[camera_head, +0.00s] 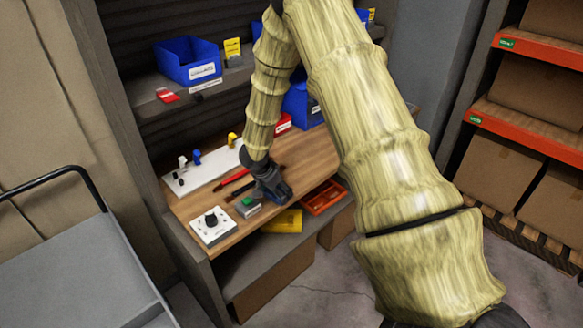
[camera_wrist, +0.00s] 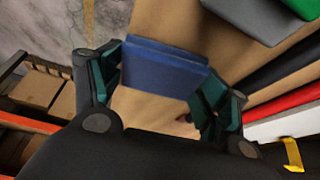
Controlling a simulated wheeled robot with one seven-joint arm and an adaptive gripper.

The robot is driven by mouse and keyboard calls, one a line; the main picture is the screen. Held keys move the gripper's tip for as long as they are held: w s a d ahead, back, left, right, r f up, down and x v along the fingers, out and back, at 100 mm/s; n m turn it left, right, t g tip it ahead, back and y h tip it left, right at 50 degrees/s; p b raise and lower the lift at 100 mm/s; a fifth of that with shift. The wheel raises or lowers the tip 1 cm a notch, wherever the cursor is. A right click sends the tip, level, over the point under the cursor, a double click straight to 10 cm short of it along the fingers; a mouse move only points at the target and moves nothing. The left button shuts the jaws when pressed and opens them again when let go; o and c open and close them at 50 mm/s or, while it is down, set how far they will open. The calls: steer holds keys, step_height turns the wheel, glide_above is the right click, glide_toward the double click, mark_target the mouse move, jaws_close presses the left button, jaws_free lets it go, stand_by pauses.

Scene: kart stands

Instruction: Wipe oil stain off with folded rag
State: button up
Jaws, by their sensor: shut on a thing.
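The folded blue rag (camera_wrist: 163,68) lies between the two fingers of my gripper (camera_wrist: 165,82) in the wrist view. The gripper is shut on the rag, with teal pads on either side of it. The rag is flat over or on the wooden worktop (camera_head: 304,150); I cannot tell whether it presses on it. In the head view my gripper (camera_head: 270,190) is low at the front part of the worktop. A small dark patch (camera_wrist: 184,118) shows on the wood near the right finger, possibly the oil stain and partly hidden.
A white control box with a black knob (camera_head: 211,226), a grey box with a green button (camera_head: 247,206) and red and black tools (camera_head: 238,178) lie left of my gripper. An orange tray (camera_head: 322,197) is to its right. Blue bins (camera_head: 187,62) stand on the shelf above.

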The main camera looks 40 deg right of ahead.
mark_target(270, 196)
steer(key=shift+s+a+f+b, duration=0.15)
steer(key=shift+a+b, duration=0.55)
steer(key=shift+a, duration=1.1)
steer(key=shift+b, duration=0.65)
steer(key=shift+d+r+p, duration=0.25)
steer(key=shift+r+p, duration=0.1)
steer(key=shift+p, duration=0.1)
steer(key=shift+d+f+p, duration=0.2)
steer(key=shift+d+p, duration=0.3)
steer(key=shift+d, duration=0.65)
steer(key=shift+d+r+p, duration=0.2)
steer(key=shift+d+p, duration=0.45)
steer(key=shift+d, duration=0.4)
steer(key=shift+w+d+f+p, duration=0.15)
steer(key=shift+d+p, duration=0.4)
steer(key=shift+d, duration=0.45)
steer(key=shift+w+d+p, duration=0.15)
steer(key=shift+d+p, duration=0.35)
steer(key=shift+d, duration=0.45)
steer(key=shift+d+p, duration=0.45)
steer(key=shift+d, duration=0.25)
steer(key=r+p, duration=0.3)
steer(key=r, duration=0.1)
steer(key=shift+d+r+p, duration=0.1)
steer(key=shift+d+p, duration=0.2)
steer(key=shift+p, duration=0.05)
steer(key=shift+w+r+p, duration=0.15)
steer(key=shift+r+p, duration=0.8)
steer(key=shift+p, duration=0.05)
step_height(270, 196, up, 2)
